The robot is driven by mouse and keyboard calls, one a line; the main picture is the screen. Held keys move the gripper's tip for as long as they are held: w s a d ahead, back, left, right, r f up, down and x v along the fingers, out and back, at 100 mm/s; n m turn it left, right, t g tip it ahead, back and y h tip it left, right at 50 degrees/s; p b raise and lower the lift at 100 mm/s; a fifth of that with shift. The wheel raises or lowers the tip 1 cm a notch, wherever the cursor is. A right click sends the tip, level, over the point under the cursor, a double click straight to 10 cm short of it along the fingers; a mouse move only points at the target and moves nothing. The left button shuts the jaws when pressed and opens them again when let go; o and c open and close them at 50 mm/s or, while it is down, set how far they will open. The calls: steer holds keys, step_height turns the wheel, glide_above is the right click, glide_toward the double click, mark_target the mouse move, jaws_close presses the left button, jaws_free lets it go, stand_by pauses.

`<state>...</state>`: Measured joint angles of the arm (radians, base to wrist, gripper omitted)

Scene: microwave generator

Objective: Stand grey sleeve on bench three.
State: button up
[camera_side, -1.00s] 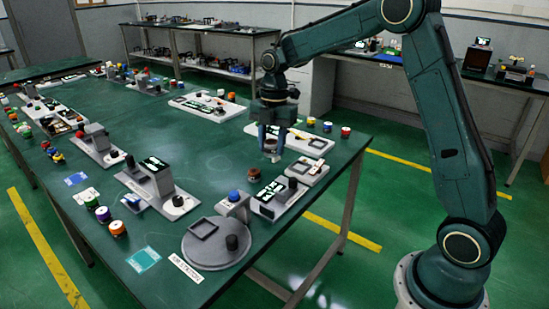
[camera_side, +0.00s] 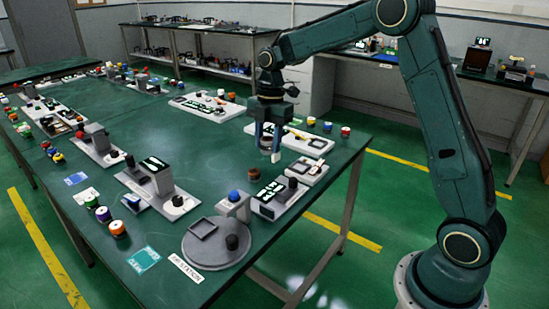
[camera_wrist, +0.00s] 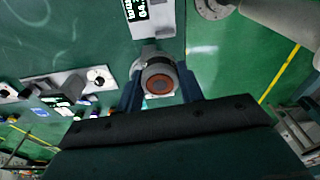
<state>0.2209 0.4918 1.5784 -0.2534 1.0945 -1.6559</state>
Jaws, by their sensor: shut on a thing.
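My gripper (camera_side: 269,142) points down over the right part of the large green table and is shut on a short round piece, which I take to be the grey sleeve (camera_side: 275,157). In the wrist view my gripper (camera_wrist: 158,88) has one finger on each side of the sleeve (camera_wrist: 159,70). It has a grey rim around a reddish-brown ring and a dark centre. The sleeve appears to be held above the table. A small brown round piece (camera_side: 254,174) stands on the table just below and left of it. No label marking bench three is readable.
A grey unit with a display (camera_side: 268,198) and a flat grey tray (camera_side: 307,143) are close to the gripper. A round grey plate (camera_side: 205,260) lies at the table's near end. Several coloured cylinders and devices line the table edges. The table's middle is clear.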

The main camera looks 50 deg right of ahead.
steer(key=w+m+t+h, duration=0.1)
steer(key=w+m, duration=1.4)
steer(key=m, duration=0.1)
steer(key=shift+f+m+t, duration=0.3)
steer(key=shift+f+m, duration=0.1)
steer(key=shift+f, duration=0.05)
steer(key=shift+d, duration=0.1)
glide_toward(233, 183)
steer(key=a, duration=0.1)
steer(key=s+a+f, duration=0.1)
steer(key=s+a, duration=0.1)
steer(key=shift+s+a+f, duration=0.25)
steer(key=shift+a+f, duration=0.05)
steer(key=shift+f, duration=0.1)
steer(key=shift+f, duration=2.15)
steer(key=shift+f, duration=0.15)
steer(key=o, duration=1)
